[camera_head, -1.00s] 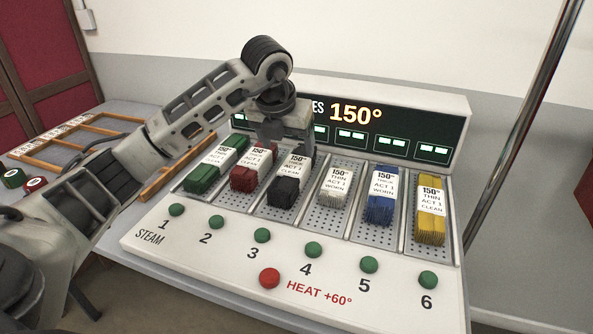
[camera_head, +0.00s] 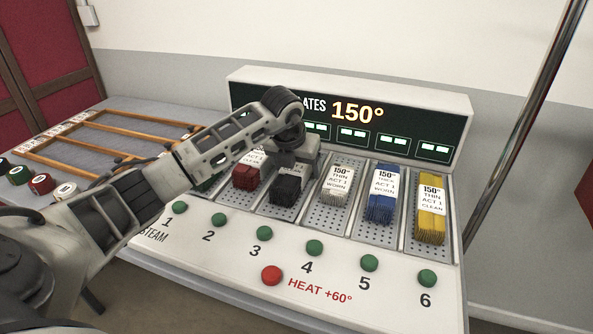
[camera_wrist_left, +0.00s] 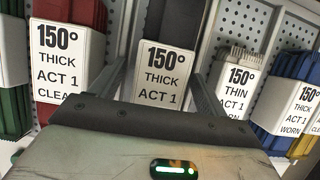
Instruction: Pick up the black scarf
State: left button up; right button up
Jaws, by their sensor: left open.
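The black scarf (camera_head: 285,190) lies folded in slot 3 of the steam machine, its upper part hidden behind my left gripper. In the left wrist view, the black scarf (camera_wrist_left: 172,22) has a white label reading "150° THICK ACT 1". The open fingers of my left gripper (camera_wrist_left: 160,85) are on either side of this label. I cannot tell whether they touch it. My right gripper is not in view.
A red scarf (camera_head: 246,177) is in the slot to the left and a white scarf (camera_head: 335,187) to the right. Blue (camera_head: 382,205) and yellow (camera_head: 431,220) scarves lie further right. Green buttons and a red heat button (camera_head: 271,275) line the front. A wooden rack (camera_head: 95,150) lies left.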

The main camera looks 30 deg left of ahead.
pick_arm(q)
jog(key=c, duration=1.1)
jog(key=shift+c, duration=0.2)
jog(key=shift+r, duration=0.2)
